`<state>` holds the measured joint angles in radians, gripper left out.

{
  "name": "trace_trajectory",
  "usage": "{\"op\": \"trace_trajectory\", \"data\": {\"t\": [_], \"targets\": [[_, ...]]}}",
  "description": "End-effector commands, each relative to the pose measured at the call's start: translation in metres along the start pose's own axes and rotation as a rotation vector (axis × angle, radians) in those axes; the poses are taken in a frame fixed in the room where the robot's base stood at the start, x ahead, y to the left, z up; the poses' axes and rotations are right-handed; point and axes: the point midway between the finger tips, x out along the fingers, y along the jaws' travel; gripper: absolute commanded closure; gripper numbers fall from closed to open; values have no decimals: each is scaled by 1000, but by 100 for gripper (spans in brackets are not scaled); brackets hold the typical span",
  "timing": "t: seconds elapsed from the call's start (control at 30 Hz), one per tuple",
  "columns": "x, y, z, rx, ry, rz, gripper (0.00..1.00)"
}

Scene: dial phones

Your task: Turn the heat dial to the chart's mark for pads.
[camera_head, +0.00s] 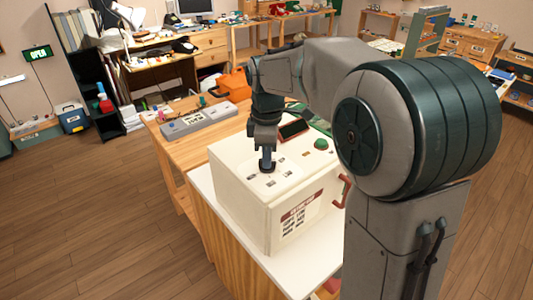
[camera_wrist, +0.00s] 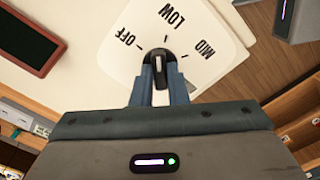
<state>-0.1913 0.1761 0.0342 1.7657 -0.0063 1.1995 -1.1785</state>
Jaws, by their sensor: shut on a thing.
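The heat dial (camera_wrist: 158,56) is a small black knob on a white plate (camera_wrist: 205,75) printed OFF, LOW and MID, with short tick marks. My gripper (camera_wrist: 158,78) has its two blue-grey fingers around the knob, one on each side, shut on it. I cannot tell for sure which mark the knob points at; any further marks are hidden. In the head view my gripper (camera_head: 267,164) points down onto the top of a cream box (camera_head: 235,180). A chart (camera_head: 300,213) with a red header is on the box's front; its lines are too small to read.
The box top also has a dark screen (camera_head: 294,128) and a green button (camera_head: 321,144). A red handle (camera_head: 344,190) is on its side. A grey panel (camera_head: 198,121) lies on the wooden table behind. Floor at left is clear.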

Motion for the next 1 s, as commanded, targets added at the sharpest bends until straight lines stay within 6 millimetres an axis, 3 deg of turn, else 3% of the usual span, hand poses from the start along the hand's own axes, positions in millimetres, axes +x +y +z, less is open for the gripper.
{"op": "trace_trajectory", "data": {"t": [1.0], "targets": [[0, -1, 0, 965, -4, -2, 100]]}}
